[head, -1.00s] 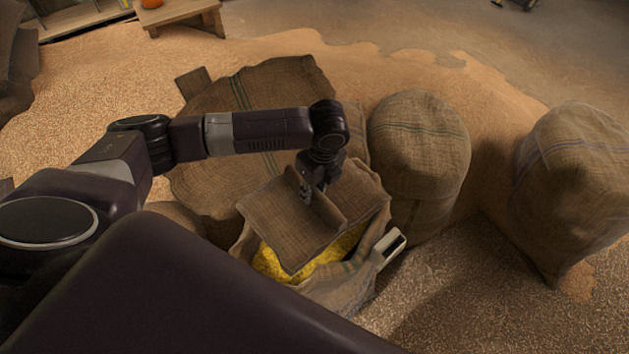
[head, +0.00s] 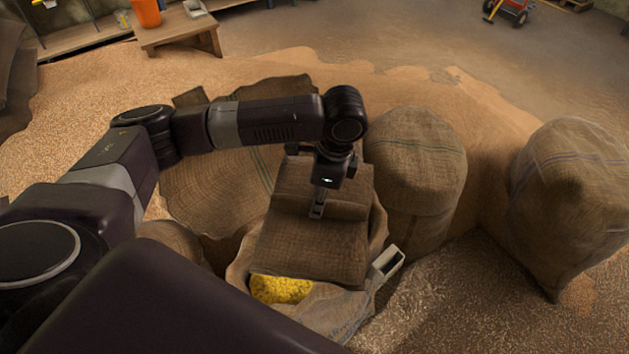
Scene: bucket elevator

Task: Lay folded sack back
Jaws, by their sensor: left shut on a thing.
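The folded sack (head: 312,246) is a brown burlap piece with a raised fold across its middle. It lies over the mouth of an open burlap sack (head: 338,307) that holds yellow grain (head: 281,288). My left gripper (head: 317,212) points down and is shut on the fold of the folded sack. The yellow grain shows only along the near edge of the mouth; the folded sack hides the rest. My right gripper is not in view.
A pale scoop or handle (head: 388,262) sticks out at the open sack's right side. Full sacks stand to the right (head: 414,165) and far right (head: 575,205). A flat sack (head: 215,190) lies behind on spilled grain. A wooden bench (head: 178,32) stands at the back left.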

